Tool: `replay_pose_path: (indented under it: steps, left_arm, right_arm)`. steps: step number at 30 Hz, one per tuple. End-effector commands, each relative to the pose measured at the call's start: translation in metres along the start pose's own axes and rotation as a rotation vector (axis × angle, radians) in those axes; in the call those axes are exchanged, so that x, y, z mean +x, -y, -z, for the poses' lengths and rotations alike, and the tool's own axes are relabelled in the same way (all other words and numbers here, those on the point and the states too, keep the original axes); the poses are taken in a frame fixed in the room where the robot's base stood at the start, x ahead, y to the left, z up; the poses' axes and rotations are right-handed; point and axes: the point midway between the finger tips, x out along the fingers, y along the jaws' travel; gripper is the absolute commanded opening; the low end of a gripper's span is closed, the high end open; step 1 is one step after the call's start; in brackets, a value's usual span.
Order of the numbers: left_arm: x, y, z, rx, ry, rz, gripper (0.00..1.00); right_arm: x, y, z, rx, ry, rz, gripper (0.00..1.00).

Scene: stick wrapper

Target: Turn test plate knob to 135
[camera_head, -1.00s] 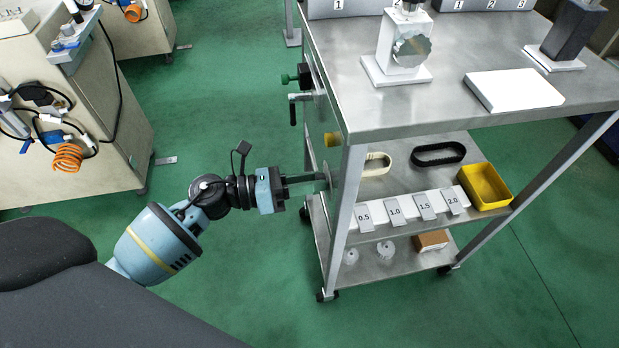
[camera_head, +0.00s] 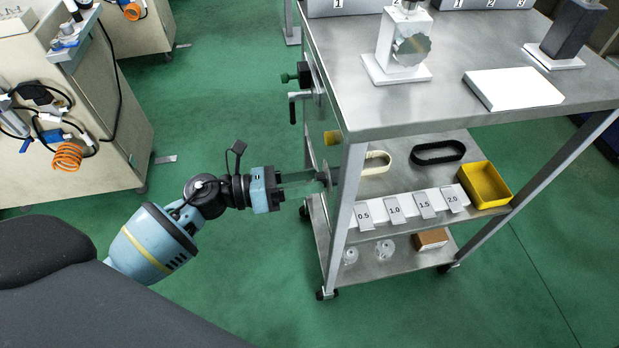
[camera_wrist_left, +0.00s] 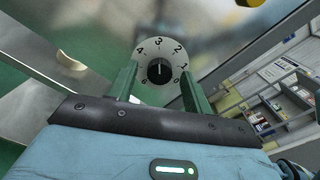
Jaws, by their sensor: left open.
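The black knob (camera_wrist_left: 159,70) sits on a round white numbered dial (camera_wrist_left: 159,44) in the left wrist view. A pale mark on the knob points roughly up, toward the 3. In the head view the dial (camera_head: 333,174) is a small disc on the cart's left side. My left gripper (camera_head: 322,177) reaches it from the left. In the left wrist view its two green fingers (camera_wrist_left: 158,80) are open, one on each side of the knob, with gaps between them and the knob. Whether the tips touch the dial face, I cannot tell. My right gripper is not in view.
The metal cart (camera_head: 400,110) carries a white block (camera_head: 513,89) on top. Its middle shelf holds a yellow tray (camera_head: 484,186) and numbered plates.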

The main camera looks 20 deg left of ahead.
Motion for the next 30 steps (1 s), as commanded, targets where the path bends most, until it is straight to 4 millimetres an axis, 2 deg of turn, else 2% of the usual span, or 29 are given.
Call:
replay_pose_path:
  steps: [6, 12, 18, 30]
  left_arm:
    - [-0.035, 0.0, 0.001, 0.0, -0.003, -0.003, 0.5]
    - [-0.061, -0.001, 0.0, 0.001, -0.002, -0.003, 0.5]
    - [-0.07, 0.0, 0.0, 0.001, 0.0, -0.001, 0.5]
    - [-0.069, 0.0, 0.0, 0.001, -0.001, -0.001, 0.5]
  right_arm:
    - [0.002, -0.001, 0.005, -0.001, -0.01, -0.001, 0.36]
    - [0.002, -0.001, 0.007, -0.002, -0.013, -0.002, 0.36]
    - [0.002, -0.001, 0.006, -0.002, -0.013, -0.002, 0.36]
    - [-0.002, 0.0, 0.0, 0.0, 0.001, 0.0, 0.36]
